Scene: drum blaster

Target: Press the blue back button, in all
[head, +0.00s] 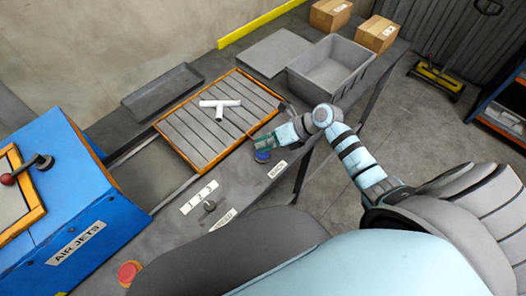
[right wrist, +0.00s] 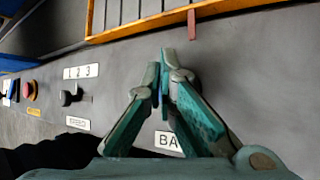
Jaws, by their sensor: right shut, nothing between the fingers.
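The blue back button (head: 262,156) is a small round blue knob on the grey console, beside a white label (head: 277,169). My right gripper (head: 264,145) is teal, shut and empty, with its fingertips right at the button. In the right wrist view the shut fingertips (right wrist: 163,62) come together over the panel. A sliver of blue (right wrist: 165,103) shows between the fingers above a label reading "BA" (right wrist: 168,142), the rest of which is hidden. I cannot tell whether the fingers touch the button. My left gripper is out of view.
An orange-framed slatted bed (head: 190,155) holds a white T-shaped pipe (head: 220,106). A knob under a "1 2 3" label (head: 199,197) and a red button (head: 129,272) sit further left. A blue air-jets box (head: 62,205) and a grey bin (head: 332,68) flank the bed.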

